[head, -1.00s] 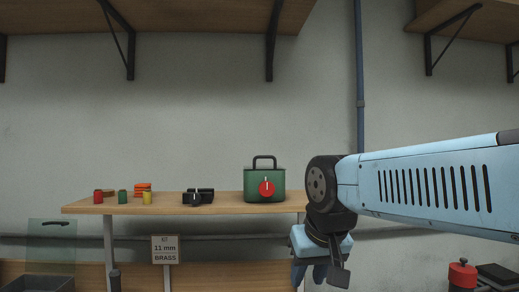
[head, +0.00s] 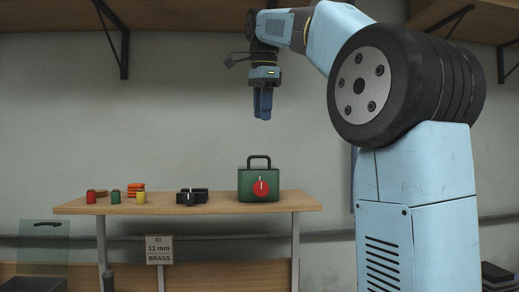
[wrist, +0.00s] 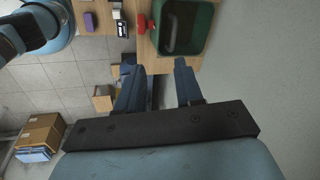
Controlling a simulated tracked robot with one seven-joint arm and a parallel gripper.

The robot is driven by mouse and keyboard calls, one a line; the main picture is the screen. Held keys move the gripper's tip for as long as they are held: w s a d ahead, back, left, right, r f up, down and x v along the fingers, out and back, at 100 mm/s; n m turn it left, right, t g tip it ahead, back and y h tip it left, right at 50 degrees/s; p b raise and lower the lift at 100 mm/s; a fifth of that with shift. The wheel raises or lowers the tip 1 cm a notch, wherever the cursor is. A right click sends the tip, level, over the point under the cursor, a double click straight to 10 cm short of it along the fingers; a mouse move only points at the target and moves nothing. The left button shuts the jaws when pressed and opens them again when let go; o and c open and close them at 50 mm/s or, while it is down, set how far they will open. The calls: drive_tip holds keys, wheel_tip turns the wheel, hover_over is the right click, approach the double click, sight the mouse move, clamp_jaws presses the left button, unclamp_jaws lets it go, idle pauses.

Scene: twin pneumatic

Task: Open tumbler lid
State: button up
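I take the green box with a black top handle and a red front dial as the tumbler (head: 259,186). It stands upright at the right end of the wooden table (head: 160,209). Its dial (head: 261,187) has a white mark that points up. I cannot make out a separate lid seam. My gripper (head: 263,118) hangs fingers-down, well above the box and apart from it. In the wrist view my gripper (wrist: 160,66) has its fingers apart with nothing between them.
A black device (head: 189,198) stands left of the box. Farther left are red (head: 91,197), green (head: 116,197) and yellow (head: 141,197) small cylinders and an orange stack (head: 136,187). A sign (head: 160,249) reads "KIT 11 mm BRASS". Shelves (head: 210,16) hang above.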

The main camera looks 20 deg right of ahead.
drive_tip(key=w+f+m, duration=0.1)
drive_tip(key=f, duration=0.2)
drive_tip(key=w+d+f+m, duration=0.1)
drive_tip(key=w+f, duration=0.1)
drive_tip(key=f, duration=0.2)
drive_tip(key=w+f+m, duration=0.1)
drive_tip(key=w+f, duration=0.1)
drive_tip(key=f, duration=0.1)
drive_tip(key=shift+d+f+g, duration=0.2)
drive_tip(key=shift+g, duration=0.1)
idle(0.4)
drive_tip(key=shift+c, duration=0.5)
clamp_jaws()
idle(0.9)
